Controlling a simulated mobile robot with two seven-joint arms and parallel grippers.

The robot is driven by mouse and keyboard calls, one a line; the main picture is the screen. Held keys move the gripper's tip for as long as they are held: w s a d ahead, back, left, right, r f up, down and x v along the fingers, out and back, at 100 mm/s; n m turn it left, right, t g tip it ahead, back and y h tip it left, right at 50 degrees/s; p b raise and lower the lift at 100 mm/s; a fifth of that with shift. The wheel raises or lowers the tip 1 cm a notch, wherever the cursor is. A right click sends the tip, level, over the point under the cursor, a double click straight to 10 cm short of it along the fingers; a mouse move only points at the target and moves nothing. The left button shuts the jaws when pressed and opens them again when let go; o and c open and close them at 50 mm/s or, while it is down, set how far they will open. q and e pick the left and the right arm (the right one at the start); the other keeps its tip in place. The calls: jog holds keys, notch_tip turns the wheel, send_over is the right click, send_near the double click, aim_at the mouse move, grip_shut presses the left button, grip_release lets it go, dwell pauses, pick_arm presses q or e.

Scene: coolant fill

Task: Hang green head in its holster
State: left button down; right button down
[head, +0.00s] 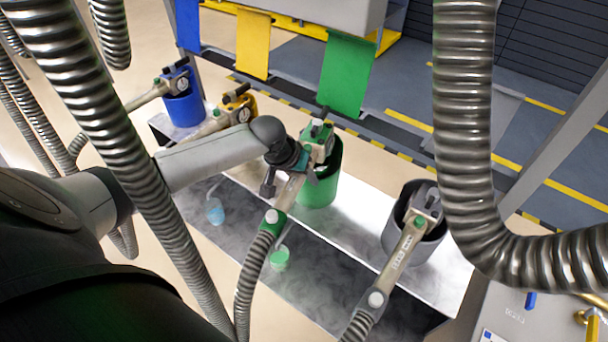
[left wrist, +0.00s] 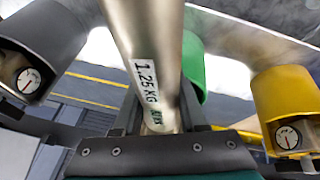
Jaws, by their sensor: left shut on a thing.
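The green head (head: 317,143) has a metal handle and a green collar (head: 272,222) with a ribbed hose below. My left gripper (head: 290,182) is shut around this handle, just below the head. The labelled handle (left wrist: 145,60) also runs between the jaws in the left wrist view. The head is at the mouth of the green holster (head: 318,190), over its left side. I cannot tell whether it is seated inside or just above. Part of the green holster (left wrist: 193,68) shows behind the handle in the wrist view. My right gripper is not in view.
Blue (head: 186,110) and grey (head: 418,246) holsters hold heads on either side. A yellow head (head: 240,103) lies left of the green one, partly behind my arm. Large ribbed hoses (head: 463,120) cross the foreground. Coloured flags, including a green one (head: 345,75), hang behind.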

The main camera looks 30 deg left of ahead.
pick_arm(q)
jog(key=shift+p, duration=0.95)
dwell(1.2)
jog(key=shift+f+b, duration=0.8)
jog(key=shift+f, duration=1)
jog(key=shift+c, duration=1.9)
grip_release()
jog(key=p+v, duration=0.1)
jog(key=v, duration=1.2)
jog(key=shift+s+a+r, duration=0.1)
jog(key=shift+s+r, duration=0.1)
jog(key=shift+r, duration=0.15)
jog(key=shift+v, duration=0.75)
jog(key=shift+f, duration=0.1)
